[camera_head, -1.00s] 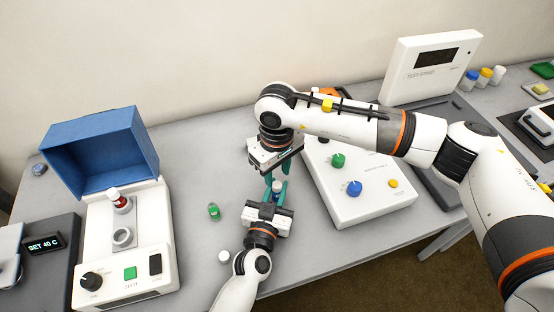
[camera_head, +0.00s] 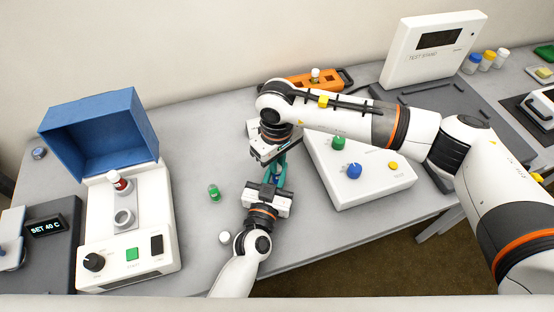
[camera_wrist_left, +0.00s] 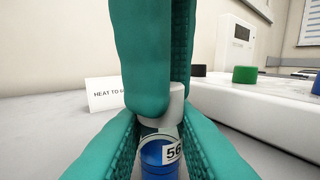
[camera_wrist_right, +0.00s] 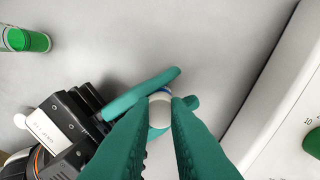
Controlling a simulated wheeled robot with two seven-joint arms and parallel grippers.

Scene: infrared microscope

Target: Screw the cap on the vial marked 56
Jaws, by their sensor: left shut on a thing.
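The blue vial marked 56 (camera_wrist_left: 157,158) stands upright between the fingers of my left gripper (camera_head: 275,182), which is shut on it. A white cap (camera_wrist_left: 177,103) sits at the top of the vial; I cannot tell how far it is threaded. My right gripper (camera_head: 282,163) comes down from above, its teal fingertips on either side of the cap. In the right wrist view, the cap (camera_wrist_right: 160,98) lies between these fingertips, which appear shut on it. The fingers hide part of the cap and most of the vial in the head view.
A green vial (camera_head: 214,192) and a loose white cap (camera_head: 225,238) are on the table left of my grippers. A white control box (camera_head: 360,175) with knobs is close on the right. A heater with a blue hood (camera_head: 100,140) is at left. An orange holder (camera_head: 305,81) is behind my right arm.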

